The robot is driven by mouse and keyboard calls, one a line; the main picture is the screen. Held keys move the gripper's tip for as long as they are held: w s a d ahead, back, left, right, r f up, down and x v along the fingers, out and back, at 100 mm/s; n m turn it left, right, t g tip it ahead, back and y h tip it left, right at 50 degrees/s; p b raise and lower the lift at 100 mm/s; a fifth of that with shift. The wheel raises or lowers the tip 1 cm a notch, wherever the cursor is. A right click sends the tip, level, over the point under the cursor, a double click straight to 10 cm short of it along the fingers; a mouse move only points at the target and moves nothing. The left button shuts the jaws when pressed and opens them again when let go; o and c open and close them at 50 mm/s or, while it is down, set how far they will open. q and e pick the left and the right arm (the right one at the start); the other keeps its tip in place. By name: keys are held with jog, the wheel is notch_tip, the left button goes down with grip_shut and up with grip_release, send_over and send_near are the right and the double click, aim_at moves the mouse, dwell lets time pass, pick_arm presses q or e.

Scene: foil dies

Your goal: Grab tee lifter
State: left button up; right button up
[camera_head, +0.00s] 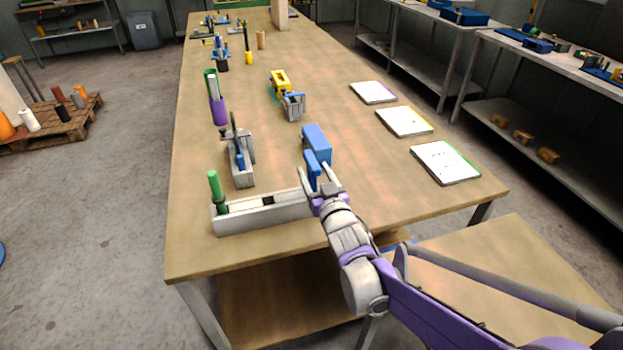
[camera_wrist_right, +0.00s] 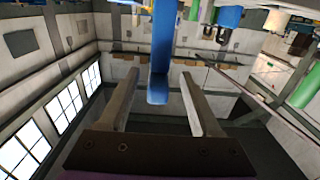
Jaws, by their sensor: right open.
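A blue piece with an upright bar, which looks like the tee lifter (camera_head: 313,160), stands near the front of the table, at the right end of a grey tray. My right gripper (camera_head: 314,172) is open at this bar, with one finger on each side of it. In the right wrist view, the blue bar (camera_wrist_right: 160,60) reaches down between the two spread fingers (camera_wrist_right: 157,80), with a gap on both sides. Its lower part and whether it touches the tray are hidden by my gripper. My left gripper is not in view.
The long grey tray (camera_head: 270,217) holds a green-handled tool (camera_head: 215,188) at its left end. A larger blue block (camera_head: 317,139) stands just behind the bar. A grey clamp-like holder (camera_head: 241,170) stands to the left.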

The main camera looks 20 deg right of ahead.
jog(key=w, duration=0.3)
jog(key=shift+w, duration=0.15)
grip_shut()
dwell(1.2)
